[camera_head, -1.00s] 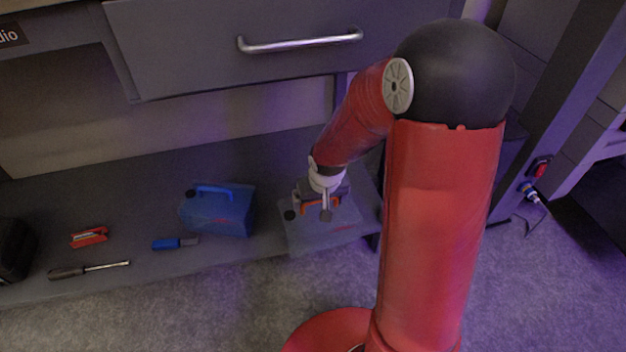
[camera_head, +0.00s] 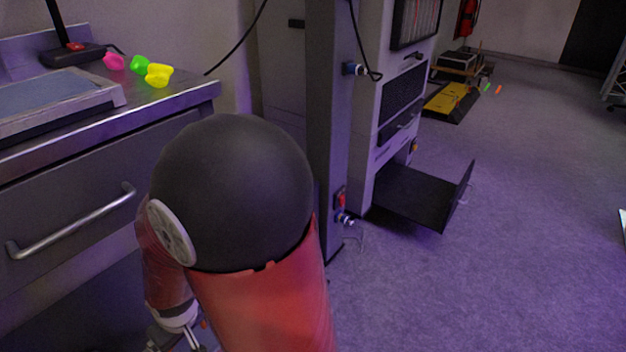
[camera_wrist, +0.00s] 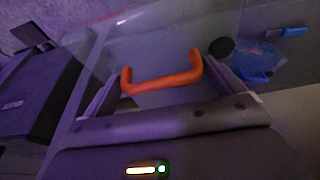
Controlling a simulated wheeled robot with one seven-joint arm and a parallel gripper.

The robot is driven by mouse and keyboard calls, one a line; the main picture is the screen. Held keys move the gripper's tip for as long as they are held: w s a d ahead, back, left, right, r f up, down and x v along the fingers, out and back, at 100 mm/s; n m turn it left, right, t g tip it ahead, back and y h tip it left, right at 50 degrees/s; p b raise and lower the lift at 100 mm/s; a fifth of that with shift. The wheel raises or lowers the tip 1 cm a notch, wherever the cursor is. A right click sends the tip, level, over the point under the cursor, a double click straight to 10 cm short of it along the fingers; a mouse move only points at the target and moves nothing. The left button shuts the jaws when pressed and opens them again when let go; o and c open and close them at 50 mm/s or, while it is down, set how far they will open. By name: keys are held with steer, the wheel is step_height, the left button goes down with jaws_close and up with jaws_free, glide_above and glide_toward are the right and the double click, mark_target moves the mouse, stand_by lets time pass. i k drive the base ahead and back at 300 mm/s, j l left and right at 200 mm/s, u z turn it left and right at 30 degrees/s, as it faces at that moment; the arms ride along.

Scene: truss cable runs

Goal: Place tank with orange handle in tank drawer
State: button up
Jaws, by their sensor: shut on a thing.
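The tank's orange handle (camera_wrist: 160,82) lies between the fingers of my gripper (camera_wrist: 165,88) in the wrist view. My gripper is shut on it. The tank's grey body looks blurred and partly see-through there. In the head view, my gripper (camera_head: 183,338) is at the bottom edge, with only a speck of orange beside it; the tank is mostly hidden or out of frame. A low, dark drawer (camera_head: 408,196) stands pulled open from the white cabinet to the right, its front panel with a handle facing right. It looks like the tank drawer, and its visible inside looks empty.
A grey post (camera_head: 333,120) with a red switch and plug stands between my arm and the open drawer. A workbench with a closed drawer (camera_head: 70,215) is at left. Open carpet lies right.

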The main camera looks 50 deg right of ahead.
mark_target(412, 190)
steer(key=l+z, duration=0.45)
steer(key=l, duration=1.6)
steer(key=i+l+z, duration=0.1)
steer(key=l, duration=0.3)
steer(key=i+l+z, duration=0.1)
steer(key=l, duration=0.35)
steer(key=i+l+z, duration=0.1)
steer(key=i+l, duration=0.2)
